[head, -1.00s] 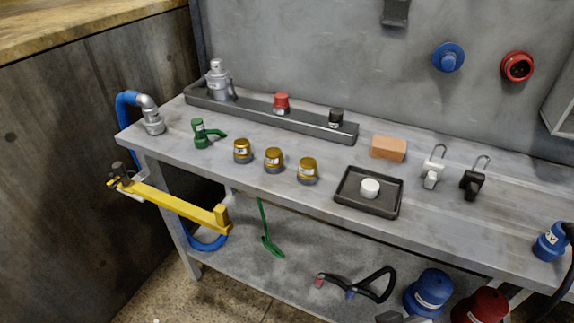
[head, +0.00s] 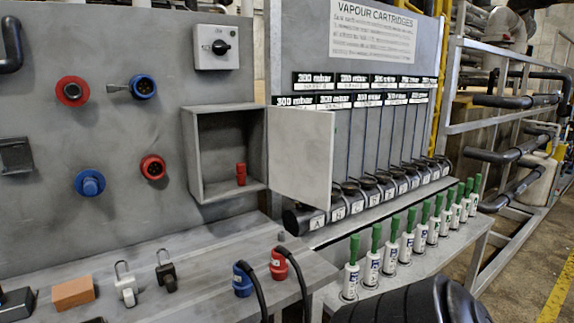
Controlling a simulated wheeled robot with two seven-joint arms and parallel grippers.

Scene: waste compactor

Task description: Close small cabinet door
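The small cabinet (head: 196,158) is a grey box fixed to the grey back panel, above the right end of the workbench. Its door (head: 302,155) is hinged on the cabinet's right side and stands wide open, swung out to the right in front of the vapour cartridge rack. Inside the cabinet a small red object (head: 241,174) stands on the floor near the right wall. Neither of my grippers shows in the head view.
Below the cabinet, the workbench (head: 205,275) holds blue (head: 243,279) and red (head: 279,263) connectors with black cables, two padlocks and an orange block (head: 72,293). Green-topped bottles (head: 391,246) line a ledge at right. A black rounded shape (head: 410,300) fills the bottom right.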

